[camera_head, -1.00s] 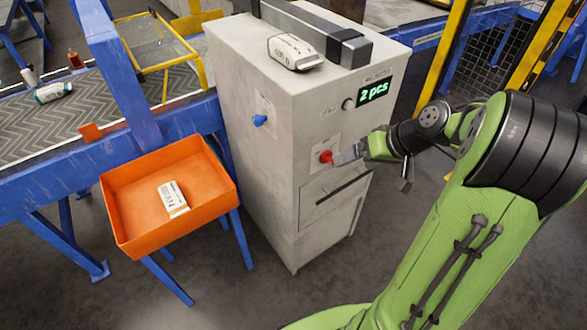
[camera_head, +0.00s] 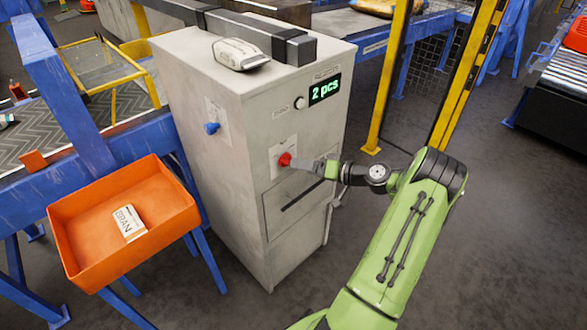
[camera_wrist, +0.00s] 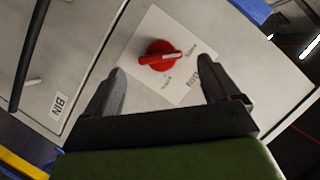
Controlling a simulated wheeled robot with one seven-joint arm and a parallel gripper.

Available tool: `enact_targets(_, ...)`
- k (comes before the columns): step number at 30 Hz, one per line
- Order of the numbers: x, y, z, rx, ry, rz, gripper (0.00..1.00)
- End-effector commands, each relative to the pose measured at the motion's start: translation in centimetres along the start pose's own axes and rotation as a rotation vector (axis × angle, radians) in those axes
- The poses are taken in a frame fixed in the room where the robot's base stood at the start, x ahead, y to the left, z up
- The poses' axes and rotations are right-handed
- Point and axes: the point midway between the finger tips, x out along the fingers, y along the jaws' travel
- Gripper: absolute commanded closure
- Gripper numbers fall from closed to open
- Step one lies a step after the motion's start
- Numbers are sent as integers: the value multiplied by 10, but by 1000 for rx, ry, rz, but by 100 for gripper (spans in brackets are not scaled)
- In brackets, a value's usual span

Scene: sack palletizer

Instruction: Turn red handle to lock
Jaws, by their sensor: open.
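The red handle (camera_head: 285,159) is a small rotary knob on a white label plate on the front of the grey cabinet (camera_head: 235,160). In the wrist view the red handle (camera_wrist: 160,55) shows its bar lying nearly level across the round base, a little above the space between the fingertips. Small lettering on the plate is too blurred to read surely. My gripper (camera_wrist: 160,85) is open, with one dark finger on each side below the handle and apart from it. In the head view my gripper (camera_head: 298,163) is close to the handle from the right.
A blue knob (camera_head: 211,128) is on the cabinet's left face. A drawer with a dark bar (camera_head: 302,196) lies below the handle. A white sack (camera_head: 240,54) lies on top. An orange bin (camera_head: 85,245) stands at left.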

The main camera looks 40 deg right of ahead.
Motion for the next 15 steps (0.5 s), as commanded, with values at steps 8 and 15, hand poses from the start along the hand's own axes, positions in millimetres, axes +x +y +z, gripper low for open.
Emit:
enact_targets(8, 45, 1, 0, -1, 0, 0, 11)
enact_targets(15, 48, 0, 0, 0, 0, 1, 11)
